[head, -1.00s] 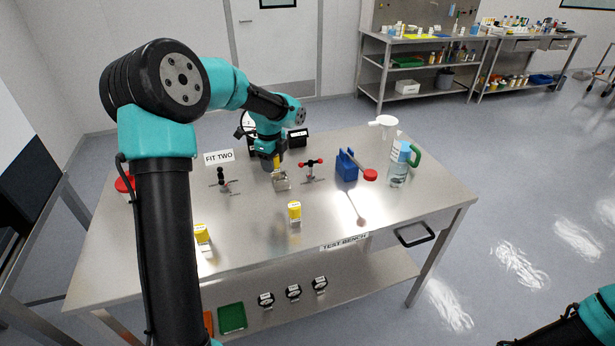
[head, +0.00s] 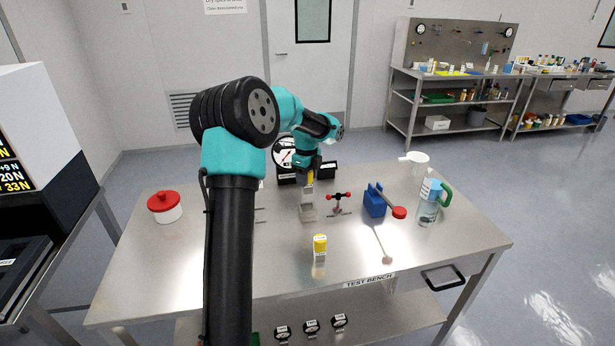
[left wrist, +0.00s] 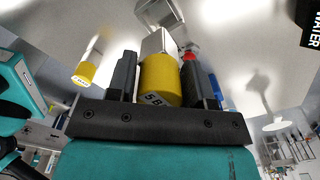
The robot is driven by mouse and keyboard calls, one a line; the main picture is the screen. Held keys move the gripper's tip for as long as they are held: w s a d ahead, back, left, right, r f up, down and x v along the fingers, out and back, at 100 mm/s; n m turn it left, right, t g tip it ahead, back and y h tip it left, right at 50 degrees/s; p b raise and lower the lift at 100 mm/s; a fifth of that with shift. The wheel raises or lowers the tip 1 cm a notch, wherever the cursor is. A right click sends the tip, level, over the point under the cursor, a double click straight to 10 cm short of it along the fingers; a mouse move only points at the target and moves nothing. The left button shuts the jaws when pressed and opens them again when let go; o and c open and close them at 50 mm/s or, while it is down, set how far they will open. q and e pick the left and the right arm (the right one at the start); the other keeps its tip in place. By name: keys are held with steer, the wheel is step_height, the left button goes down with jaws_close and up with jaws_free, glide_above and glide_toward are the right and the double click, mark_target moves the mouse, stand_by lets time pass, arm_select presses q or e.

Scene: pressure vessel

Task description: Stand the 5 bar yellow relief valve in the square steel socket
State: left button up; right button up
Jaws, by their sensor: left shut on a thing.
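My left gripper (head: 309,172) is shut on the yellow relief valve (left wrist: 160,80), whose cap shows a partly visible "5 B" mark in the left wrist view. The valve's pale square body (left wrist: 158,42) points away from the jaws. In the head view the held valve (head: 310,178) hangs just above the square steel socket (head: 308,212). In the left wrist view the socket (left wrist: 165,12) lies beyond the body's end and looks apart from it; the exact alignment is unclear. My right gripper is not in view.
Another yellow-capped valve (head: 320,243) stands nearer the front. A red-handled fitting (head: 338,200) is close right of the socket. A blue holder (head: 375,202), a spray bottle (head: 429,200) and a red-lidded pot (head: 164,206) also stand on the bench. My left arm hides the left-middle bench.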

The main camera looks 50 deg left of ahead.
mark_target(307, 190)
arm_select(q)
steer(key=shift+f, duration=2.75)
steer(key=shift+f, duration=1.75)
steer(key=o, duration=1.1)
steer(key=shift+c, duration=0.2)
steer(key=shift+r, duration=0.15)
step_height(307, 190, up, 17)
steer(key=shift+r, duration=0.1)
steer(key=shift+w+d, duration=0.1)
